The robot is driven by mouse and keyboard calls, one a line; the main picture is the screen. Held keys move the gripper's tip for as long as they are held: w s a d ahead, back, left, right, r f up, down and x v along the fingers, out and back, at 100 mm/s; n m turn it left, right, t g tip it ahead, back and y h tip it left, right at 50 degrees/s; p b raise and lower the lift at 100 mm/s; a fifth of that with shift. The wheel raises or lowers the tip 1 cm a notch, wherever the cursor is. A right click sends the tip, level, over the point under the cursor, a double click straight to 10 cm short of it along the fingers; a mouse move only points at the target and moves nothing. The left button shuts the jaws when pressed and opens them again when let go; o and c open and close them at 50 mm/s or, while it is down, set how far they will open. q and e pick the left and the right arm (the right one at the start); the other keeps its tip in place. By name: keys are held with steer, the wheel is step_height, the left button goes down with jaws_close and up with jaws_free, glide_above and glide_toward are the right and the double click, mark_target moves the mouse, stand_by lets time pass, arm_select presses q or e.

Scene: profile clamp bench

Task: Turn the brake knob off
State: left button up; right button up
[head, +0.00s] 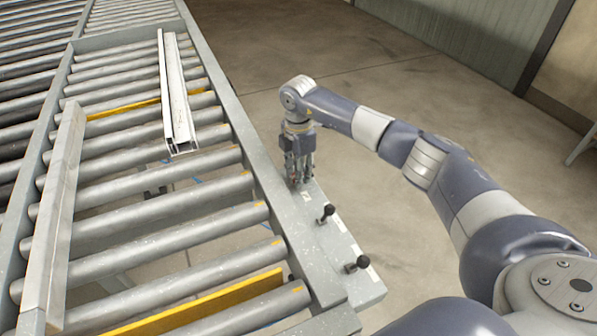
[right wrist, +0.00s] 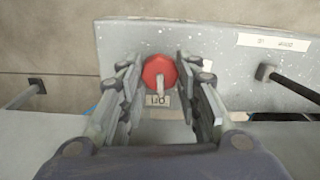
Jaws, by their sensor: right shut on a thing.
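The brake knob (right wrist: 160,73) is a round red knob with a pale raised pointer, on a grey panel in the right wrist view. A small label (right wrist: 158,101) shows just below it, its lettering hard to read. My right gripper (right wrist: 160,76) has a finger on each side of the knob and is shut on it. In the head view my right gripper (head: 298,180) points down at the far end of the grey side panel (head: 330,245) and hides the knob. My left gripper is not in view.
Two black-knobbed levers (head: 326,214) (head: 357,264) stand on the panel nearer to me. A roller conveyor (head: 150,215) fills the left, with an aluminium profile (head: 173,95) lying on it. Open floor (head: 400,90) lies to the right.

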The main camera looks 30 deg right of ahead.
steer(key=n+b, duration=0.1)
steer(key=n, duration=0.3)
steer(key=shift+w+b, duration=0.1)
steer(key=shift+b, duration=0.3)
steer(key=n+b, duration=0.1)
steer(key=n, duration=0.3)
steer(key=n+b, duration=0.2)
steer(key=n, duration=0.2)
steer(key=shift+r+n+b, duration=0.1)
steer(key=shift+n+b, duration=0.55)
steer(key=shift+n, duration=1.55)
steer(key=o, duration=1.1)
step_height(320, 180, up, 12)
